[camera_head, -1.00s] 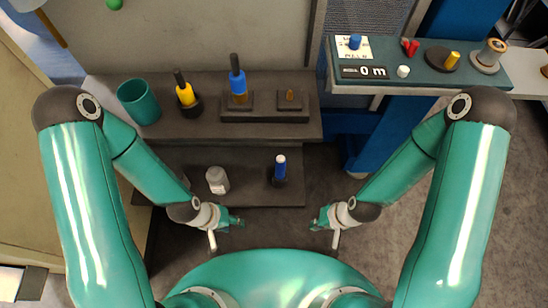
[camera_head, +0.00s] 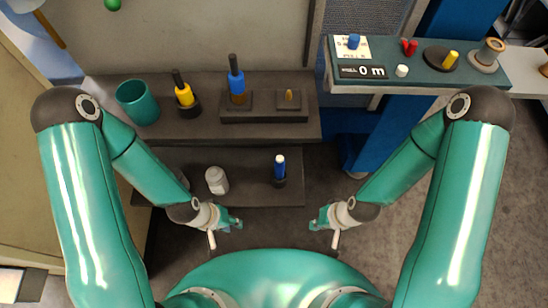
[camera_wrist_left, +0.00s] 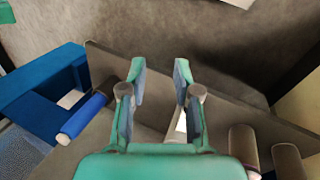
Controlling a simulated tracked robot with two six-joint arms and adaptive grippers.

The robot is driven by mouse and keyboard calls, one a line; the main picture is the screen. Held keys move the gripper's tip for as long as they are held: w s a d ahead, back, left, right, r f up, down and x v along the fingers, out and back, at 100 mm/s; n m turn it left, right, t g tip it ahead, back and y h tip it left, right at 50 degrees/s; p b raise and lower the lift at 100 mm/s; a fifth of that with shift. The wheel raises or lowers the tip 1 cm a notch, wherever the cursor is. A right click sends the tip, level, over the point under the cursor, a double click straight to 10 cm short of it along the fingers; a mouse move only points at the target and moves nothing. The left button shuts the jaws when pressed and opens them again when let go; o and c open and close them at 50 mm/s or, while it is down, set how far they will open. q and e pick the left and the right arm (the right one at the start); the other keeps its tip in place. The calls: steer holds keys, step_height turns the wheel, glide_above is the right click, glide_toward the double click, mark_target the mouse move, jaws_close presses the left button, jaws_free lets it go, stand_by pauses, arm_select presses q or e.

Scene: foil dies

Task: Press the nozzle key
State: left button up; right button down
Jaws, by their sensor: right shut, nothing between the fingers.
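A dark green control panel (camera_head: 425,82) stands at the upper right in the head view. It carries a blue knob (camera_head: 354,41) on a white label, a red forked piece (camera_head: 409,48), a white button (camera_head: 402,70), a yellow-handled lever (camera_head: 450,60) and a grey spool-like piece (camera_head: 487,54). No legible marking shows which is the nozzle key. My left gripper (camera_head: 236,224) is low in the middle, far from the panel. Its fingers are apart and empty in the left wrist view (camera_wrist_left: 160,85). My right gripper (camera_head: 315,224) is shut and empty, below and left of the panel.
A dark two-level bench (camera_head: 210,130) holds a green cup (camera_head: 138,102), a yellow-handled tool (camera_head: 184,92), a blue-handled tool (camera_head: 236,80), a pale jar (camera_head: 217,180) and a blue bottle (camera_head: 280,167). A small display (camera_head: 364,72) reads "0 m". Open floor lies below the panel.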

arm_select(q)
jaws_close()
stand_by(1.1)
